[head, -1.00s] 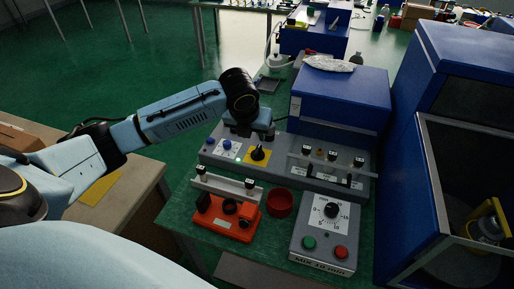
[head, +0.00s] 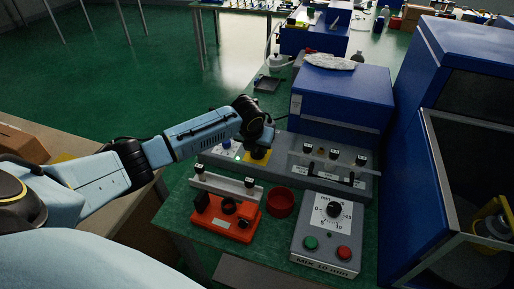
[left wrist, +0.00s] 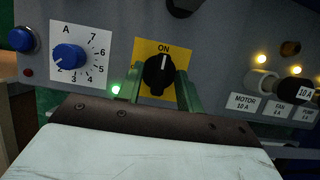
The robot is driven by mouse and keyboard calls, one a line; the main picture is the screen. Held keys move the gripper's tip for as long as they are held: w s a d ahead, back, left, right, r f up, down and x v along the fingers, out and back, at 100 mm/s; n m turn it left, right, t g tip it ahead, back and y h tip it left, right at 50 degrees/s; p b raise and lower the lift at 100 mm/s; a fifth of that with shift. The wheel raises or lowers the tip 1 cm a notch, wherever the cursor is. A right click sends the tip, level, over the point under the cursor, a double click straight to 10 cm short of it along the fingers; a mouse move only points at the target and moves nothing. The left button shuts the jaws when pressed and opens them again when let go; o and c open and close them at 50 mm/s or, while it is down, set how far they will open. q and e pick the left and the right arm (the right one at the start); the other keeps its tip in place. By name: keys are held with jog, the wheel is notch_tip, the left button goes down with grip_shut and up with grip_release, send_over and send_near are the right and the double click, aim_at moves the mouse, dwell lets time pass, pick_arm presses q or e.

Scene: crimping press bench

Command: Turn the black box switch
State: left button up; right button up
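The black switch (left wrist: 158,74) sits on a yellow plate (left wrist: 178,50) marked ON, on the grey front panel. Its white mark points up toward ON. My left gripper (left wrist: 160,82) has its two green fingers apart, one on each side of the switch. Whether the fingertips touch the switch is hard to tell. In the head view my left gripper (head: 258,146) is over the yellow plate (head: 257,157) and hides the switch there. My right gripper does not show.
A blue knob with a dial (left wrist: 69,56) is left of the switch; fuse holders (left wrist: 262,82) and lit lamps are right. An orange fixture (head: 226,214), a red bowl (head: 280,203) and a grey timer box (head: 326,235) stand in front. A blue cabinet (head: 475,60) stands right.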

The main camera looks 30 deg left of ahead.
pick_arm(q)
grip_shut()
dwell(0.3)
